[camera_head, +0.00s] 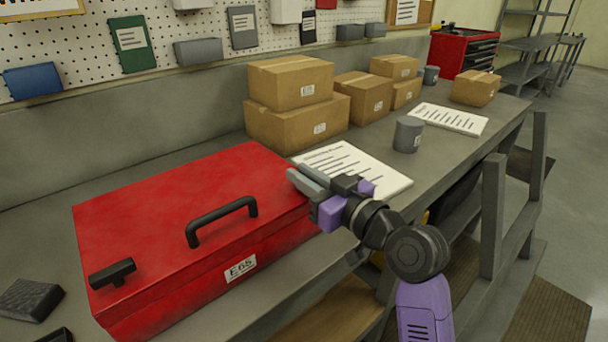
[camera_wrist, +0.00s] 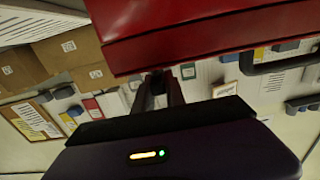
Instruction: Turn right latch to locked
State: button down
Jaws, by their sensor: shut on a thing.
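A closed red case (camera_head: 165,215) lies on the bench, with a black carry handle (camera_head: 222,220) on its lid and a black left latch (camera_head: 112,272) at its near left. My gripper (camera_head: 310,182) is at the right end of the case, at the lid's front right corner. In the wrist view my gripper (camera_wrist: 165,90) is shut on a small dark piece, the right latch (camera_wrist: 156,82), just below the red case edge (camera_wrist: 200,40). The right latch is hidden behind my fingers in the head view, and its turn angle cannot be told.
A printed sheet (camera_head: 365,168) lies right of the case, close behind my gripper. A grey mug (camera_head: 408,134) and cardboard boxes (camera_head: 295,105) stand farther back. A dark block (camera_head: 30,300) lies left of the case. The bench's front edge runs beneath my arm.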

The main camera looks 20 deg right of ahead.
jog(key=shift+a+r+m+h+p, duration=0.15)
jog(key=shift+m+h+p, duration=0.15)
jog(key=shift+h+p, duration=0.25)
jog(key=shift+m+t+h+p, duration=0.3)
jog(key=shift+m+h+p, duration=0.45)
jog(key=shift+h, duration=0.2)
jog(key=m+h, duration=0.2)
jog(key=h, duration=0.1)
jog(key=shift+h, duration=0.4)
jog(key=m+h+b, duration=0.1)
jog(key=m+h, duration=0.1)
jog(key=shift+f+h+b, duration=0.3)
jog(key=shift+h+b, duration=0.05)
jog(key=shift+h, duration=0.05)
jog(key=m+g+h+b, duration=0.1)
jog(key=m+h+b, duration=0.1)
jog(key=h+b, duration=0.1)
jog(key=shift+b, duration=0.4)
jog(key=m+g+h+b, duration=0.1)
jog(key=m+h+b, duration=0.1)
jog(key=h, duration=0.1)
jog(key=shift+g+b, duration=0.3)
jog(key=shift+g, duration=0.1)
jog(key=shift+r+m, duration=0.1)
jog(key=shift+m, duration=0.15)
jog(key=c, duration=1.4)
grip_release()
jog(key=shift+d, duration=0.2)
